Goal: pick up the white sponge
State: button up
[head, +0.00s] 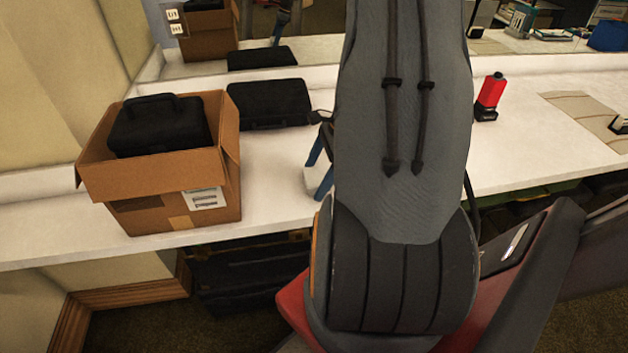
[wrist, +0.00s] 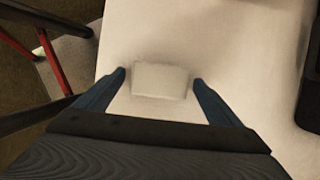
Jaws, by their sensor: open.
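The white sponge (wrist: 160,80) is a pale block lying on the white counter. In the wrist view it sits between and slightly beyond the two blue fingertips of my gripper (wrist: 160,79). The gripper is open, with a gap on each side of the sponge. In the head view my gripper (head: 320,165) is partly hidden behind my arm, and its blue fingers point down at the counter. A pale block face of the sponge (head: 313,180) shows by the fingers, the rest hidden.
A cardboard box (head: 160,185) with a black case in it stands on the counter (head: 275,185) at left. Another black case (head: 270,103) lies behind. A red bottle (head: 490,92) stands right of my arm. A mirror runs along the back.

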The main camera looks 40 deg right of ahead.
aim_at(317, 176)
jog(key=c, duration=1.1)
jog(key=shift+r, duration=0.1)
jog(key=shift+c, duration=0.2)
notch_tip(317, 176, up, 10)
jog(key=shift+b, duration=0.35)
